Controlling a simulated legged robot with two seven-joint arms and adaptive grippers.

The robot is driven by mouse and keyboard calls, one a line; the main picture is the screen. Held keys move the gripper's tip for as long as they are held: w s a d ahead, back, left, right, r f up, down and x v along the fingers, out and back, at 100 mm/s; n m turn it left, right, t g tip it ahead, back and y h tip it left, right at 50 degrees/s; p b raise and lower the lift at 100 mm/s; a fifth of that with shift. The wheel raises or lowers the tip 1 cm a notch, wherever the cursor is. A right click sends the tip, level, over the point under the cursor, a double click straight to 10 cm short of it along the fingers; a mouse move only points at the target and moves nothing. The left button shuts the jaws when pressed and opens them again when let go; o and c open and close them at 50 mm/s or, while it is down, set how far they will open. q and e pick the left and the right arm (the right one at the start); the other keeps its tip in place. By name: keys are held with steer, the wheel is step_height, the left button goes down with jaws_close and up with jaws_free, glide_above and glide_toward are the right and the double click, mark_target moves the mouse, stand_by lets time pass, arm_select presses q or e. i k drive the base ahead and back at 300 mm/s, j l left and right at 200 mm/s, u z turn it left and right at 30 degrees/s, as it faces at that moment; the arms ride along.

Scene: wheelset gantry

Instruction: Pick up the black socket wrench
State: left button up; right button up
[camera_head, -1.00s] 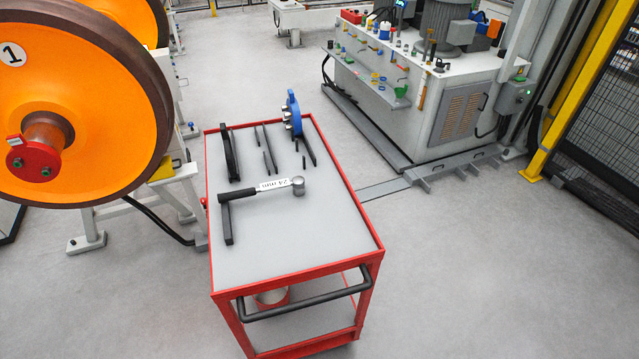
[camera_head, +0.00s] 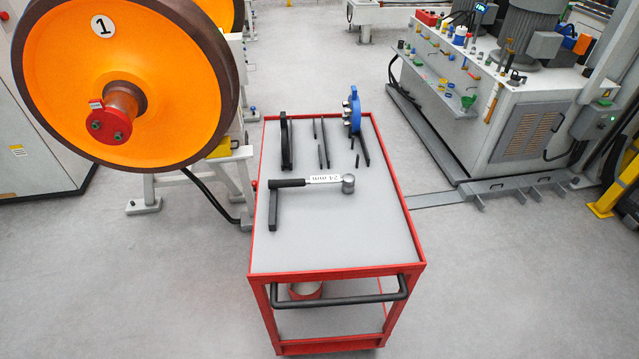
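The socket wrench (camera_head: 325,180) lies across the red-framed cart's grey top (camera_head: 340,235). It has a black handle (camera_head: 288,183) at its left end, a white label reading 24 mm along its shaft, and a round grey metal head (camera_head: 348,183) at its right end. Its handle end is at a black bar-like rest (camera_head: 273,208) on the cart. Neither of my grippers is in view.
An orange wheel (camera_head: 125,80) marked 1 stands left. A machine with a shelf of small items (camera_head: 440,82) stands right. Grey floor is clear in front and to the right.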

mark_target(347, 181)
steer(key=i+j+z, duration=0.1)
steer(key=z, duration=0.25)
steer(key=i+j+z, duration=0.1)
steer(key=j+z, duration=0.3)
